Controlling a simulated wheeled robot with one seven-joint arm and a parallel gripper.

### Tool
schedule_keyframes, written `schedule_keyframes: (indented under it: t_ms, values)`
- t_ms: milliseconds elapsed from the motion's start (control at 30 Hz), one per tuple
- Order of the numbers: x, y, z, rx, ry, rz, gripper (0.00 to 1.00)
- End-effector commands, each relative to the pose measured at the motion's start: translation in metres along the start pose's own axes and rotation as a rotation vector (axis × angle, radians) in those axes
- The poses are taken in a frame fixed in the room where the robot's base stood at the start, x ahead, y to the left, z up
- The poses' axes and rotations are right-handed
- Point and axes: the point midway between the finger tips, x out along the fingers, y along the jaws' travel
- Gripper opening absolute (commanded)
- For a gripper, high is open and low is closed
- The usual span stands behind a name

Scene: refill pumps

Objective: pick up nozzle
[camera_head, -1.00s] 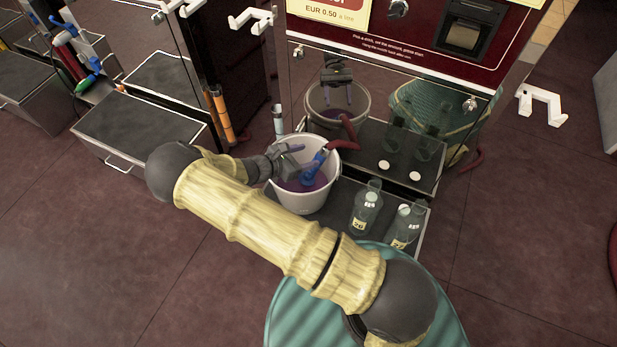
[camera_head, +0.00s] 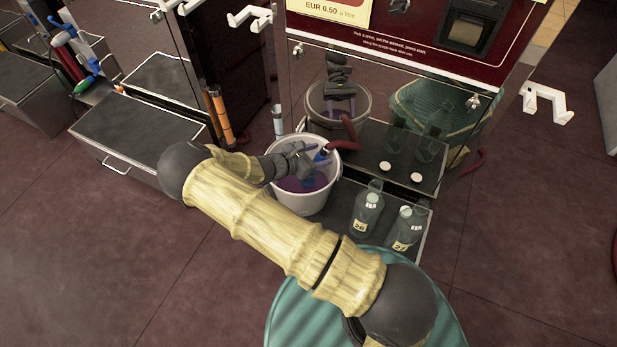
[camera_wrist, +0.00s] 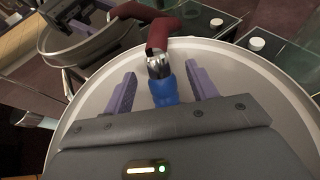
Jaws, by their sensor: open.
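The blue nozzle (camera_wrist: 164,90) has a silver collar on a dark red hose (camera_wrist: 162,32). In the wrist view the nozzle lies between the two purple fingers of my gripper (camera_wrist: 160,88), with a gap on each side. My gripper (camera_head: 312,160) is open and reaches over the bucket from the left. In the head view it covers much of the nozzle (camera_head: 321,155). The nozzle's lower end is hidden by the gripper body in the wrist view.
Two clear bottles (camera_head: 367,212) stand right of the bucket on a dark shelf. The mirror-like pump front (camera_head: 400,65) rises close behind the bucket and reflects it. White hooks (camera_head: 545,104) stick out on the right. A dark platform (camera_head: 135,135) is at the left.

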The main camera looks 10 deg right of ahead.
Motion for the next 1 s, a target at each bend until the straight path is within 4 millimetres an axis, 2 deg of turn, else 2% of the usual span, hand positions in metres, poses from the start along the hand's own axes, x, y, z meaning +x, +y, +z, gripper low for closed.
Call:
schedule_keyframes:
  t_ms: [267, 500, 567, 833, 1000]
  values:
    - [0.000, 0.000, 0.000, 0.000, 0.000, 0.000, 0.57]
    - [0.000, 0.000, 0.000, 0.000, 0.000, 0.000, 0.10]
    - [0.000, 0.000, 0.001, 0.000, -0.001, 0.000, 0.00]
    - [-0.002, 0.000, 0.004, 0.001, -0.001, 0.000, 0.00]
    - [-0.010, 0.001, 0.024, 0.002, -0.001, 0.000, 0.00]
